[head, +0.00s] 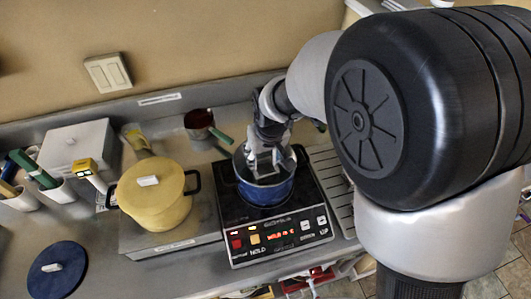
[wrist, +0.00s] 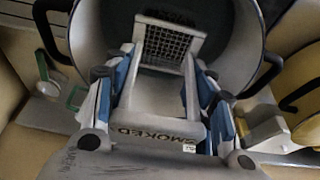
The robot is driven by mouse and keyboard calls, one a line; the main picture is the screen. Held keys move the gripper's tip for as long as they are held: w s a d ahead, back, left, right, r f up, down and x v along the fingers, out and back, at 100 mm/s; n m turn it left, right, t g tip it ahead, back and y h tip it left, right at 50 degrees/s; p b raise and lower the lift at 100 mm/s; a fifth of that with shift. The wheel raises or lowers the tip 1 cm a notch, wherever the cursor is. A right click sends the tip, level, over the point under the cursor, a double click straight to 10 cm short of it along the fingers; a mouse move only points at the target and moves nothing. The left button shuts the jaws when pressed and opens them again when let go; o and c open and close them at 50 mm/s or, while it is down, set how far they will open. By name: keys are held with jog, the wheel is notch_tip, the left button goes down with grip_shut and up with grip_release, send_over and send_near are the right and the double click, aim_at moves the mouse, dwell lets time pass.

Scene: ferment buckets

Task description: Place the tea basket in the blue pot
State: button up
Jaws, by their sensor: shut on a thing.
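The blue pot (head: 268,193) stands on a black hotplate (head: 243,222) with a lit red display. The tea basket (head: 264,163) is grey with a mesh end and a bar lettered "SMOKED"; it also shows in the wrist view (wrist: 170,43). My gripper (head: 270,150) points down over the pot, its blue-padded fingers (wrist: 160,105) shut on the basket's frame. The mesh end lies within the pot's dark opening in the wrist view. I cannot tell whether the basket touches the pot's floor. My gripper partly hides the pot's far rim.
A lidded yellow pot (head: 156,205) stands left of the hotplate. A blue lid (head: 57,270) lies at the front left. A dark red pan with a green handle (head: 198,119) sits behind. A grey box (head: 75,146) and cups of tools (head: 60,192) stand left. A slotted rack (head: 332,185) is on the right.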

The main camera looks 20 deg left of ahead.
jog(key=shift+f, duration=0.9)
jog(key=shift+r, duration=0.1)
jog(key=o, duration=1.5)
jog(key=shift+f, duration=0.2)
